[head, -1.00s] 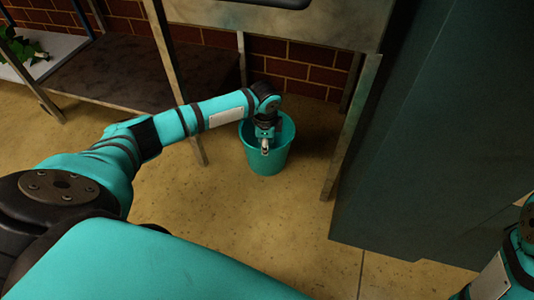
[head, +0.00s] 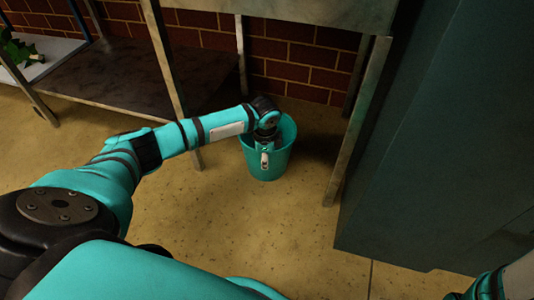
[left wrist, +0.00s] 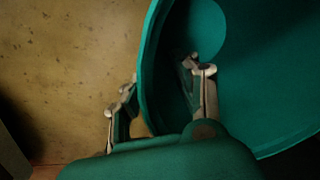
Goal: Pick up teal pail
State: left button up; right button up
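The teal pail (head: 270,168) stands upright on the floor between the legs of a metal stand. In the left wrist view, its rim and dark inside (left wrist: 255,75) fill the right half. My left gripper (head: 264,158) is at the pail's near side, pointing down. In the left wrist view, my left gripper (left wrist: 160,78) is open, with one finger outside the wall and one inside. A gap shows between the outer finger and the wall. Only part of my right arm shows at the lower right of the head view; its gripper is out of frame.
A stand leg (head: 356,120) rises just right of the pail, and another (head: 172,75) stands to the left. A large dark teal cabinet (head: 440,130) is at the right. A brick wall (head: 305,68) lies behind. The floor (head: 240,225) in front is clear.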

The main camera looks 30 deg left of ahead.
pick_arm(q)
jog(key=shift+c, duration=0.2)
grip_shut()
jog(key=shift+r, duration=0.1)
